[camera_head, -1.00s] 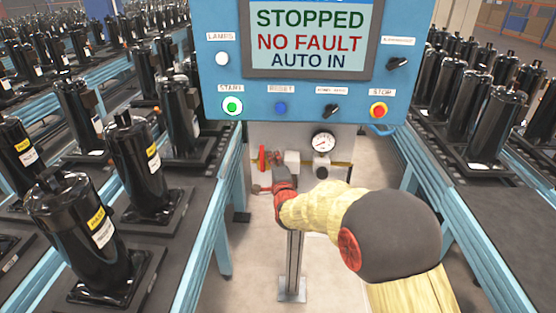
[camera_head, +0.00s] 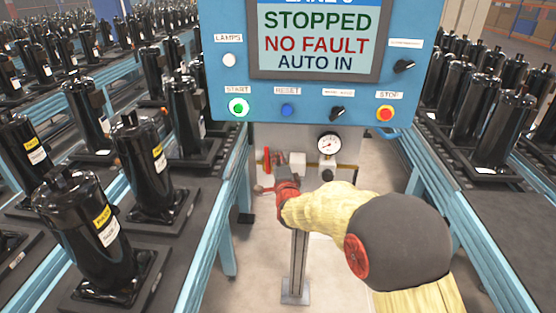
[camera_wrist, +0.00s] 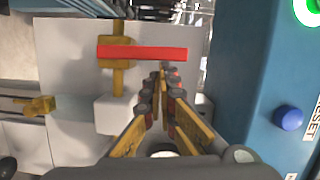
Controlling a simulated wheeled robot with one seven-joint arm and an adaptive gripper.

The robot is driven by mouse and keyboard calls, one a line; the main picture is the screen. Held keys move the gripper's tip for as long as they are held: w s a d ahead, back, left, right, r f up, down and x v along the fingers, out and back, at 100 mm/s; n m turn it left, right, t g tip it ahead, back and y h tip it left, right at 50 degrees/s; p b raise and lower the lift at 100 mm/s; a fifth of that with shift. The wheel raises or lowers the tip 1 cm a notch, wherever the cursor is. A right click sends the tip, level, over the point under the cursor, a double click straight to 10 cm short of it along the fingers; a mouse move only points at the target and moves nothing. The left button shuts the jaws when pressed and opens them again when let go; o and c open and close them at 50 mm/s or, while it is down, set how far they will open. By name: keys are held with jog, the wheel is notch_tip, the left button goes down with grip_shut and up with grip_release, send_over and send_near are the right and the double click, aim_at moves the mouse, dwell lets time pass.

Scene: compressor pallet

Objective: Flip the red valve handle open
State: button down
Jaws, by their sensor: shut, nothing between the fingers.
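The red valve handle (camera_head: 266,160) stands upright on the left of the brass pipe below the control panel. In the wrist view the red handle (camera_wrist: 145,53) is a flat bar lying across a brass valve body (camera_wrist: 118,30) and its pipe. My gripper (camera_head: 264,188) is low, close to the handle and just below and right of it. In the wrist view my gripper (camera_wrist: 163,74) has its fingertips together, with nothing between them. The tips appear next to the bar's right-hand part; whether they touch it I cannot tell.
The blue control panel (camera_head: 225,80) with buttons hangs above the valve; its blue button (camera_wrist: 289,118) shows at the wrist view's right. A round gauge (camera_head: 329,144) sits right of the handle. Conveyors (camera_head: 215,215) with black compressors flank both sides.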

jog(key=a+n, duration=0.1)
jog(key=a+r+n+p, duration=0.1)
jog(key=n, duration=0.1)
jog(key=shift+a+g, duration=0.4)
jog(key=a+f+n+g+h+p, duration=0.1)
jog(key=a+f+n+h+p, duration=0.2)
jog(key=a+n+p, duration=0.4)
jog(key=shift+w+a+f+n+p, duration=0.15)
jog(key=shift+a+f+n+p, duration=0.2)
jog(key=shift+f+n+p, duration=0.9)
jog(key=shift+r+m+p, duration=0.35)
jog(key=shift+r+p, duration=0.1)
jog(key=shift+r, duration=0.05)
